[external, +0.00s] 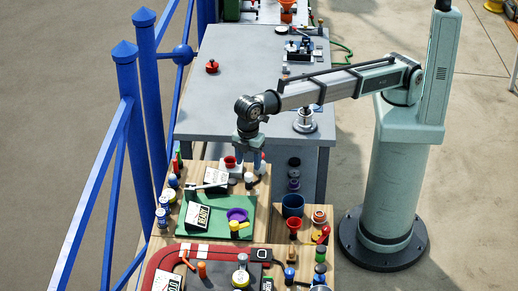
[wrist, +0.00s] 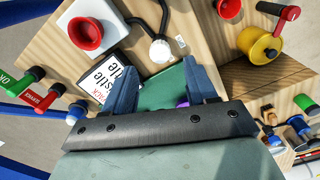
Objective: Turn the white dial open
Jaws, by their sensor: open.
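The white dial (wrist: 160,50) is a small round white knob on a black base, with a black cord or rod rising from it, on the wooden board in the wrist view. In the external view a small white knob (external: 248,177) below my gripper appears to be the same dial. My gripper (wrist: 158,65) is open and empty. In the wrist view its two blue-grey fingers point toward the dial, with the dial beyond and between the tips. In the external view my gripper (external: 250,160) hangs over the board's back part; contact with the dial cannot be told.
A red cup-shaped button (wrist: 85,33) on a white box stands left of the dial. A black-and-white sign (wrist: 103,78) lies near the left finger. A yellow knob (wrist: 259,45) with a red-handled crank is at the right. A purple bowl (external: 237,214) sits on a green mat (external: 190,228).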

